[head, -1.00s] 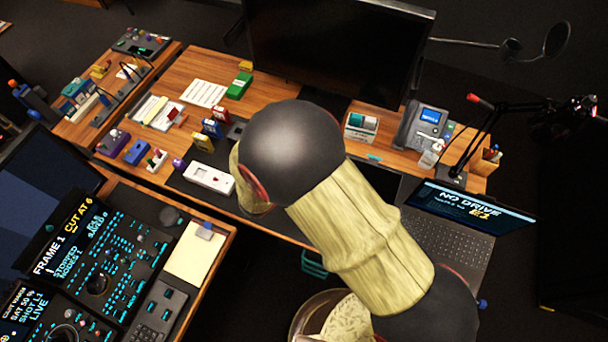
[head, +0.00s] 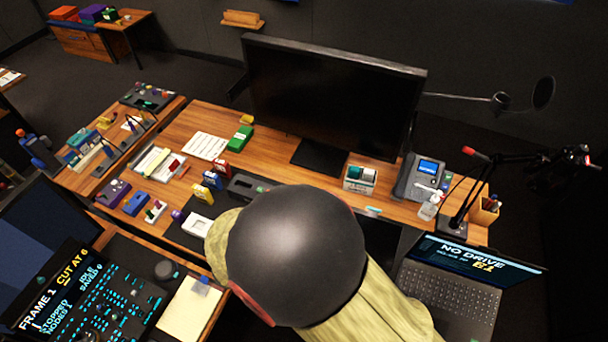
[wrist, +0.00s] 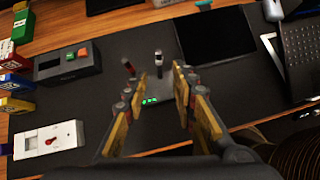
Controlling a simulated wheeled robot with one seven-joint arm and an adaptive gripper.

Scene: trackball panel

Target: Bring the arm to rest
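My gripper (wrist: 162,78) is open in the wrist view, with its two yellow-and-dark fingers spread and nothing held between them. Beyond and between the fingers is a small dark panel (wrist: 155,98) with green lights, on a dark mat (wrist: 105,112). Two short upright pieces show by it; I cannot tell whether they belong to it. In the head view my arm, with a large dark round joint and pale sleeve, covers the lower middle and hides my gripper and that panel.
A laptop (head: 455,285), desk phone (head: 422,175) and boom arm (head: 480,200) are at right. A control console (head: 85,305) is at lower left. A white box with a red mark (wrist: 48,138) lies left of my gripper.

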